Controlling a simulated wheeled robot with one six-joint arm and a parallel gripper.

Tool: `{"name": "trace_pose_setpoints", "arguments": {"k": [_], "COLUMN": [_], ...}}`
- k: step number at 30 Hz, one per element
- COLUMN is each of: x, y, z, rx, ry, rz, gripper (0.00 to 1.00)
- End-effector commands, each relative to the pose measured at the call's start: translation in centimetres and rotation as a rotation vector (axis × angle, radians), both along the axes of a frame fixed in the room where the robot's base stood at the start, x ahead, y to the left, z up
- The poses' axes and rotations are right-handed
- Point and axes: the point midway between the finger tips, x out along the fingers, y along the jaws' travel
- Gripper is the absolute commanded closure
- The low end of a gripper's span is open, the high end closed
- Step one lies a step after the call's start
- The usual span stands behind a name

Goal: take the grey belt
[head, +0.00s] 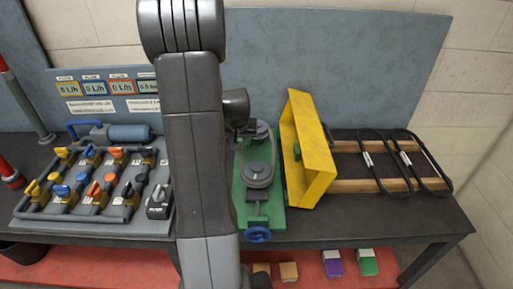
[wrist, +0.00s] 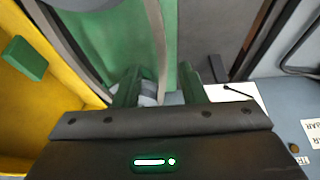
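The grey belt (head: 272,160) runs around the pulleys on a green base plate (head: 270,218) in the middle of the bench. In the wrist view one strand of the grey belt (wrist: 158,45) runs down between my fingers; another strand shows to the left. My gripper (wrist: 160,80) has its two green fingers apart, one on each side of the strand, with space around it. I cannot tell how deep the strand sits between them. In the head view my arm hides most of the gripper. A blue handwheel (head: 257,235) is at the plate's front end.
A yellow guard (head: 311,150) stands tilted right of the plate, close to my gripper's left in the wrist view. Black tagged belts (head: 410,160) lie on wooden bars farther right. A valve panel (head: 95,185) fills the left. Coloured blocks lie below the bench.

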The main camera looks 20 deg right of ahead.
Motion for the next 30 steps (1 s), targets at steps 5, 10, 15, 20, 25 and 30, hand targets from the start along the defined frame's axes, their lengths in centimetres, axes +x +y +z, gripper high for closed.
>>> {"name": "trace_pose_setpoints", "arguments": {"k": [5, 10, 15, 20, 25, 30], "x": [0.6, 0.9, 0.9, 0.9, 0.9, 0.9], "y": [-0.3, -0.4, -0.4, -0.4, -0.4, -0.4], "z": [-2.0, -2.7, -2.7, -2.7, -2.7, -2.6], "rx": [0.001, 0.001, 0.001, 0.001, 0.001, 0.001], "ry": [0.003, 0.0, 0.0, 0.0, -0.001, -0.001], "rz": [0.0, 0.0, 0.0, 0.0, 0.0, 0.0], "gripper": [0.63, 0.63, 0.63, 0.88, 1.0, 1.0]}}
